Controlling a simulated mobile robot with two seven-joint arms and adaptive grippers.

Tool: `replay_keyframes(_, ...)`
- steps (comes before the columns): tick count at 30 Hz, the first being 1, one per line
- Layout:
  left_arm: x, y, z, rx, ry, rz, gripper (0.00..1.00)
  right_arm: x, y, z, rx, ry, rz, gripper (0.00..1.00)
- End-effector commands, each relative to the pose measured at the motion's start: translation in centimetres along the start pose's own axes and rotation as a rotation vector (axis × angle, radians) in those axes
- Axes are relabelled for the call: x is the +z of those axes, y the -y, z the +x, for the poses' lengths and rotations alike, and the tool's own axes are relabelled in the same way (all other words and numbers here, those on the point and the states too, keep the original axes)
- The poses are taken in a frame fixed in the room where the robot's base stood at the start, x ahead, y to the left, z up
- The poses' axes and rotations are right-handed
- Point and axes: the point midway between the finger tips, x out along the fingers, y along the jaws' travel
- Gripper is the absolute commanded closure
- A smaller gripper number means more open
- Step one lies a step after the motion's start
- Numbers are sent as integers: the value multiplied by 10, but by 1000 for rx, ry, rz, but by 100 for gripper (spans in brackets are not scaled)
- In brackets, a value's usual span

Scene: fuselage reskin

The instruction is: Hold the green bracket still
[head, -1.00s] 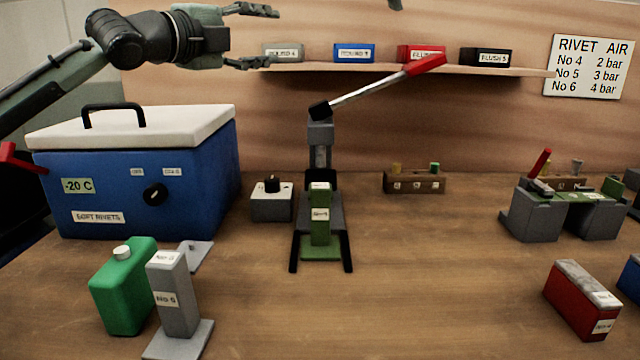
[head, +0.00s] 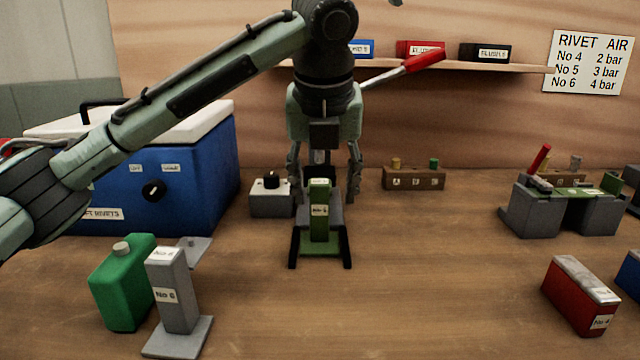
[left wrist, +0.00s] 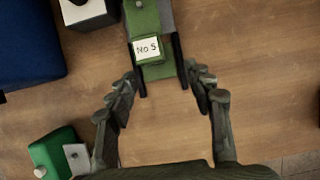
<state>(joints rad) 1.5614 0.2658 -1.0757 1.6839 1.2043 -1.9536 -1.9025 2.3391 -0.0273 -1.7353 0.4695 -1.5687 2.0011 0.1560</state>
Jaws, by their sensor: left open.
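The green bracket (head: 320,212), labelled No 5, stands upright with its flat foot at the front of the grey press (head: 334,213) on the bench. In the left wrist view the bracket (left wrist: 147,20) is at the top, its label facing the camera. My left gripper (head: 323,190) points down over the press, open, with one finger on each side of the bracket's upper part. No contact is visible. My right gripper is not in view.
A blue cooler (head: 190,165) and a small grey box (head: 268,197) stand to the left. A green can (head: 122,285) and grey No 6 bracket (head: 175,295) are front left. A red block (head: 580,298) and grey fixture (head: 535,210) are right. The front middle bench is clear.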

Motion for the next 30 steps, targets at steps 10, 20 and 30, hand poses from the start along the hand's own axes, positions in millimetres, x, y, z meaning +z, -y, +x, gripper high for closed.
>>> replay_keyframes(10, 5, -9, 42, 19, -3, -9, 48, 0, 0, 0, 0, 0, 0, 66)
replay_keyframes(20, 5, -9, 78, 16, -1, -8, 48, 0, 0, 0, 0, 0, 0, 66)
replay_keyframes(30, 5, -9, 81, 16, 0, -8, 51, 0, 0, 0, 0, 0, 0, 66)
